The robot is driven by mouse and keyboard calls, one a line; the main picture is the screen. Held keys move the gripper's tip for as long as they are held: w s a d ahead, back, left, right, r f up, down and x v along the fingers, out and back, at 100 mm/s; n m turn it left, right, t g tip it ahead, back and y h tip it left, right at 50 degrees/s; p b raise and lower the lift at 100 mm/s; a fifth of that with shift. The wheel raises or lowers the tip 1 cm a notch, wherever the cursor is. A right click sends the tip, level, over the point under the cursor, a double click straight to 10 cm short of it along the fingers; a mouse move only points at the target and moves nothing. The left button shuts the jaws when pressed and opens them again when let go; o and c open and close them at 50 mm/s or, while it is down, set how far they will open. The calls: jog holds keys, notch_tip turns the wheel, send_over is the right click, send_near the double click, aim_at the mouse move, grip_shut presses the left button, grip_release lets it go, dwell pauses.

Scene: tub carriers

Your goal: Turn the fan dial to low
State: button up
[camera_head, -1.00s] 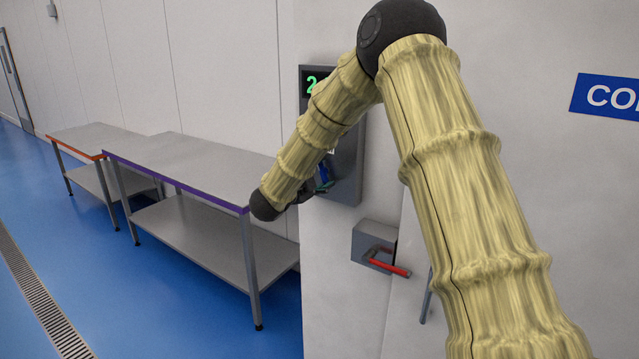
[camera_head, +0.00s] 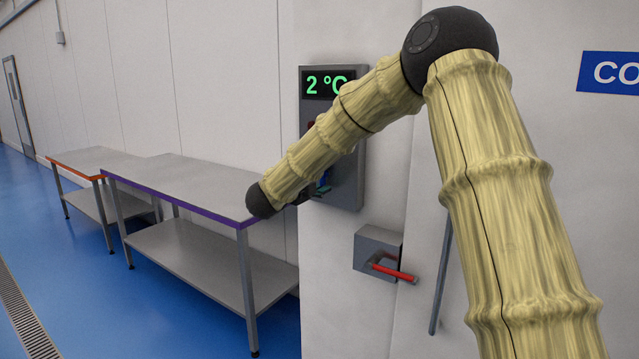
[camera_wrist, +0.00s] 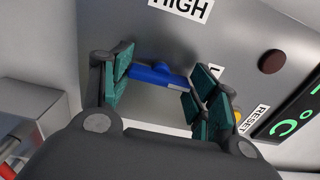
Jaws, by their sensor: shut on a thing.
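The blue fan dial (camera_wrist: 155,75) is a bar-shaped knob on the grey control panel (camera_head: 346,187). My gripper (camera_wrist: 163,80) is shut on it, with a green-padded finger at each end of the bar in the wrist view. A HIGH label (camera_wrist: 182,6) sits above the dial in that view. A label beginning with L (camera_wrist: 216,72) is mostly hidden behind the right finger, close to the bar's right end. I cannot tell which end of the bar is the pointer. In the head view my forearm hides most of the dial and the gripper.
A green display (camera_head: 326,84) reads 2 °C at the panel's top. A dark red button (camera_wrist: 271,62) and a RESET label (camera_wrist: 254,119) are nearby. A red door handle (camera_head: 394,273) is below the panel. Steel tables (camera_head: 190,185) stand left; the blue floor is clear there.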

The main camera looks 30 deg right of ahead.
jog(key=shift+f, duration=0.15)
jog(key=o, duration=1)
jog(key=v, duration=1.2)
